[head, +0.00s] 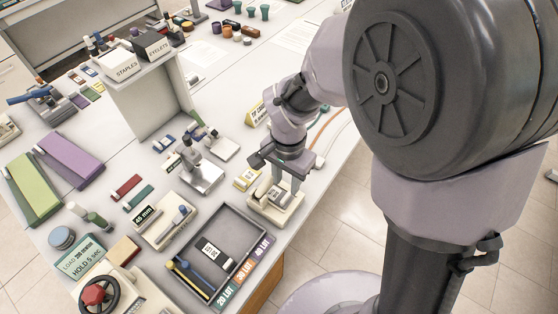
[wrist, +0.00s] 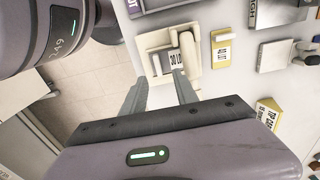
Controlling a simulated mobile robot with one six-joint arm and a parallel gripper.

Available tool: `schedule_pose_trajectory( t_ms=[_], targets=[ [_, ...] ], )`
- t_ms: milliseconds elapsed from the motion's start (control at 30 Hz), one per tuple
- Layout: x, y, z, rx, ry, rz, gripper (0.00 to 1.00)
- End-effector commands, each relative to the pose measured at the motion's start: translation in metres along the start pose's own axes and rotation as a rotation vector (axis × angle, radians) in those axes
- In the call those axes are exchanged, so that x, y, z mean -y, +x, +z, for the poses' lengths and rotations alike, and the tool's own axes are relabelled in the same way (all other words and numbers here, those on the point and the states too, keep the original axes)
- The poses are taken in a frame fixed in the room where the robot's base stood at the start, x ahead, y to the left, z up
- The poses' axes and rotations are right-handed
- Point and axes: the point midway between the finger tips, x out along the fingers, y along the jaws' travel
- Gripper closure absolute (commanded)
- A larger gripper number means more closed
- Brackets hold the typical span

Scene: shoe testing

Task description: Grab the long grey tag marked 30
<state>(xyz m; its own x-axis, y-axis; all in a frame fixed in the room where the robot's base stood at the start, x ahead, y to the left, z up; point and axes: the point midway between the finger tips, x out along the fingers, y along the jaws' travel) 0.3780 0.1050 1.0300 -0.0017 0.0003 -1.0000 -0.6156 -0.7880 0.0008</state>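A tag with a white label reading "30 LO…" (wrist: 176,59) lies on a small cream device (wrist: 153,41) in the wrist view. The rest of the tag's body is hard to make out. The same cream device (head: 287,205) stands near the table's front edge in the head view, under my gripper (head: 281,178). In the wrist view my gripper (wrist: 160,79) is open, with nothing visible between its fingers. Its right fingertip is close to the label's lower edge; I cannot tell whether they touch.
A dark tray (head: 238,221) with lot labels 20, 30 and 40 on its front edge stands left of the cream device. A yellow label block (head: 246,178) sits just behind the device. A yellow tent sign (wrist: 268,113) stands right of my gripper in the wrist view.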

Motion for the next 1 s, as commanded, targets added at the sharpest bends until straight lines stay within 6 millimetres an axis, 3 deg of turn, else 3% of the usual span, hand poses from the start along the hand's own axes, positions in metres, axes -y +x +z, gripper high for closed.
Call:
schedule_pose_trajectory(
  t_ms=[300, 567, 600, 767, 1000],
  targets=[
    [-0.003, 0.054, 0.002, 0.001, 0.000, 0.001, 0.65],
    [-0.003, 0.059, 0.002, -0.001, 0.000, -0.001, 0.65],
    [-0.003, 0.059, 0.002, -0.001, 0.000, -0.001, 0.67],
    [-0.003, 0.059, 0.002, -0.001, -0.001, 0.000, 0.98],
    [-0.003, 0.059, 0.002, -0.001, -0.001, -0.001, 1.00]
  ],
)
